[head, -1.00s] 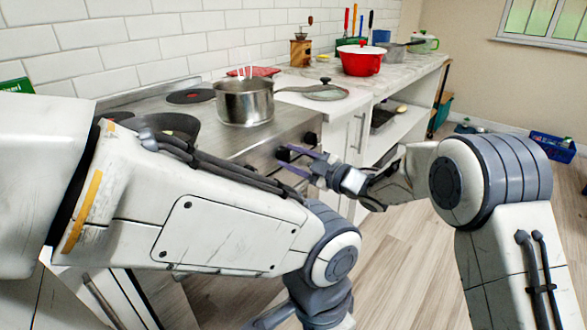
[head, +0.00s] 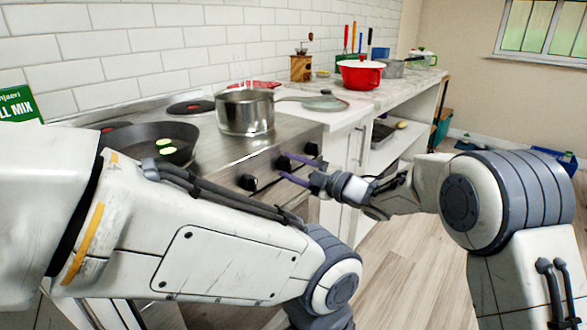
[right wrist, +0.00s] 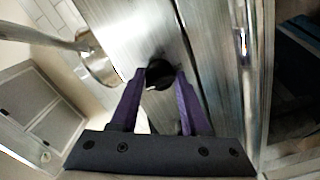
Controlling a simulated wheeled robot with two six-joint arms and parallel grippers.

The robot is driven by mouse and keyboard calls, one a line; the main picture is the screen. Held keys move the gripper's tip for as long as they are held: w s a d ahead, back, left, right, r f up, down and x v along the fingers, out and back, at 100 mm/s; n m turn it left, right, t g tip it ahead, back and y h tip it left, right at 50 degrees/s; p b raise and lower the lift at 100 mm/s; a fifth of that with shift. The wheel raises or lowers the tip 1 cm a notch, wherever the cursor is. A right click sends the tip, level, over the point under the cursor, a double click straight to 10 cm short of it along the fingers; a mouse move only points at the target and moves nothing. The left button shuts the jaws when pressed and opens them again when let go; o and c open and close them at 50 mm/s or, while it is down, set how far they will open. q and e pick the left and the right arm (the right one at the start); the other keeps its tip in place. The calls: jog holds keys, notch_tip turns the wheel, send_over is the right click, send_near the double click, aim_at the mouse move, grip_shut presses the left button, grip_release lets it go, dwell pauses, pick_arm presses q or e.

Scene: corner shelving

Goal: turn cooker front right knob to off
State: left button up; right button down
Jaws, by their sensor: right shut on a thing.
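The cooker (head: 215,160) has a steel top and a front panel with black knobs. My right gripper (head: 286,166) reaches the panel from the right, its purple fingers on either side of a knob (head: 283,162). In the right wrist view the same knob (right wrist: 160,73) sits between the fingertips of my right gripper (right wrist: 160,80), which is shut on it. A small light mark shows on the knob's lower edge. Another knob (head: 247,182) is nearer, and one more (head: 312,148) is farther along. My left arm crosses the foreground; its gripper is out of frame.
A lid (head: 325,103) and a red pot (head: 361,74) are on the counter to the right. Open floor (head: 385,270) lies at the lower right.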

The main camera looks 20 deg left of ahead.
jog(key=shift+c, duration=1.9)
grip_release()
jog(key=shift+s+a, duration=0.15)
jog(key=v, duration=1)
jog(key=shift+d+p, duration=0.35)
jog(key=shift+p, duration=0.05)
